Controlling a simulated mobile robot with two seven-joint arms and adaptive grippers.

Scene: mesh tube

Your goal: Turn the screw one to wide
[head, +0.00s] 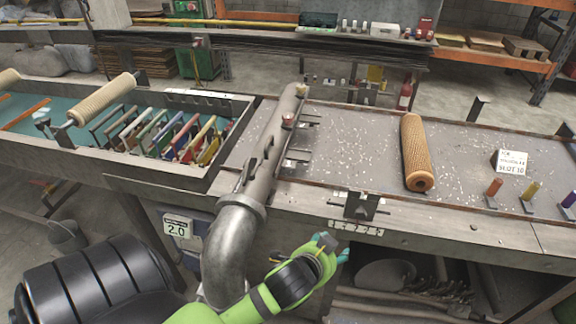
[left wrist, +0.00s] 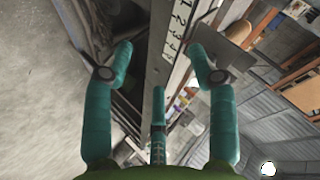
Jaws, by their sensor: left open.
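My left gripper (head: 336,249) has teal fingers, spread open and empty, in front of the bench's front edge, below a dark metal bracket (head: 361,205). In the left wrist view the open fingers (left wrist: 160,62) stand apart, with the numbered strip (left wrist: 178,30) between and beyond them. The strip (head: 355,226) also shows on the bench front under the bracket. A grey pipe (head: 262,160) with slots runs along the bench, with a small reddish knob (head: 288,119) on it. I cannot tell which part is screw one. My right gripper is not in view.
A tan mesh tube (head: 416,150) lies on the speckled bench top (head: 350,150). Coloured pegs (head: 494,187) and a slot sign (head: 511,163) stand at right. A tray of coloured frames (head: 165,130) is at left. The grey pipe's elbow (head: 228,245) bends down close to my left arm.

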